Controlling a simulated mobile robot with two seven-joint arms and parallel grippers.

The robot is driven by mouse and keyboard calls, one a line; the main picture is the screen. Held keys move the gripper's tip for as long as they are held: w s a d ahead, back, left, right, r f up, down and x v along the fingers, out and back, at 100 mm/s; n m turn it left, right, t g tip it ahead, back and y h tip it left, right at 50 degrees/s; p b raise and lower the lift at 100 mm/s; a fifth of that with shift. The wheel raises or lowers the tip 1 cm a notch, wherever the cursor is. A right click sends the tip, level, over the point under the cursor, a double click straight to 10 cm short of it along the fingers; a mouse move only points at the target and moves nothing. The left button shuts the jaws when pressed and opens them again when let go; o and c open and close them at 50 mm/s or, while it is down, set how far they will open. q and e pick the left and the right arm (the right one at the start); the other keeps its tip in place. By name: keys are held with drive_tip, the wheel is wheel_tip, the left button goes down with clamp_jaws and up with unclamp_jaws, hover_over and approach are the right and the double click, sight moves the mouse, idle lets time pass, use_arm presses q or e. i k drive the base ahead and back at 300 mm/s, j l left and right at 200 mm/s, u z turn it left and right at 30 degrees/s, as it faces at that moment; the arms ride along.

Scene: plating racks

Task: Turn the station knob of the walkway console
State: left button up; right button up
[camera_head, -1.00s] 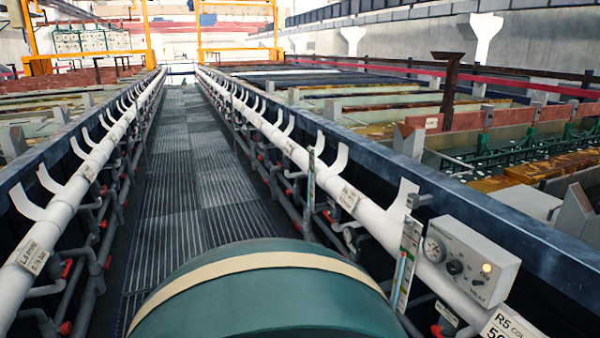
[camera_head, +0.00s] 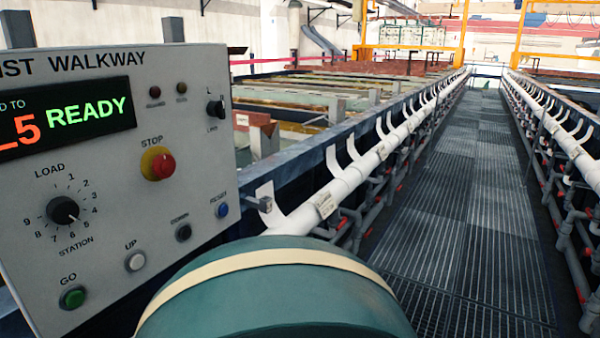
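The walkway console (camera_head: 205,130) is a light grey panel at the left, cut off by the left edge. Its station knob (camera_head: 63,210) is a black round knob at the lower left, ringed by numbers 1 to 9. Its pale pointer mark appears to face lower right, near 5. The display (camera_head: 65,118) reads "5" in red and "READY" in green, with its left part out of view. Neither of my grippers is in view.
Near the knob are a green GO button (camera_head: 73,297), white UP button (camera_head: 135,261), black DOWN button (camera_head: 183,232), blue RESET button (camera_head: 222,210) and red STOP button (camera_head: 162,166). The grated walkway (camera_head: 465,200) is clear between white pipe rails (camera_head: 340,190).

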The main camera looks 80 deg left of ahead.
sight(62, 210)
drive_tip(key=u, duration=3.55)
drive_tip(key=k+z, duration=0.65)
drive_tip(key=k, duration=0.25)
